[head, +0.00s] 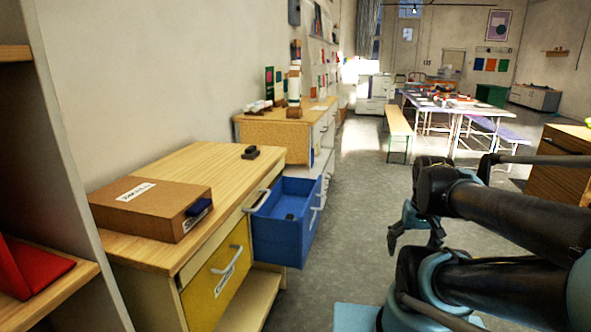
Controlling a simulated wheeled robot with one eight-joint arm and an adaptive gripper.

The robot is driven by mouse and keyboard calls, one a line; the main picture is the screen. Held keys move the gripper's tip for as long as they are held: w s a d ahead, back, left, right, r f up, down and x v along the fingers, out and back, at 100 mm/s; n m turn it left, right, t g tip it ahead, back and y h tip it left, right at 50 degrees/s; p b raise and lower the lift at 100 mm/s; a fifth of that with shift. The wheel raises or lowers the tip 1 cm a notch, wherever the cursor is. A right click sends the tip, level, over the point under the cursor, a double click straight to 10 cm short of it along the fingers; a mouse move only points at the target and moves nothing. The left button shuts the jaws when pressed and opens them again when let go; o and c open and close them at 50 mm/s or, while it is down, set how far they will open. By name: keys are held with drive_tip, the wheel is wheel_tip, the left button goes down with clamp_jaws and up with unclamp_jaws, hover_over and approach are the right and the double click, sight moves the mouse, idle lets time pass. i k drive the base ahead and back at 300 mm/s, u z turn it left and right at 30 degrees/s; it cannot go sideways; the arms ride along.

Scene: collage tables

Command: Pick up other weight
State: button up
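A small dark weight-like block (250,152) sits on the wooden top of the near cabinet, at its back right corner. Another small dark object (290,216) lies inside the open blue drawer (283,245); it is too small to tell exactly what it is. My gripper (414,243) hangs over the floor to the right of the drawer, apart from both objects. Its fingers look spread, with nothing between them.
A brown cardboard box (150,208) with a white label and a dark blue piece at its end lies on the cabinet top (222,160). The yellow drawer (218,285) looks shut. A shelf unit (75,165) stands at left. Benches and a table (455,107) are farther back.

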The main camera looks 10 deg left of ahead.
sight(250, 153)
drive_tip(key=z, duration=0.05)
drive_tip(key=i, duration=1.15)
drive_tip(key=u, duration=0.45)
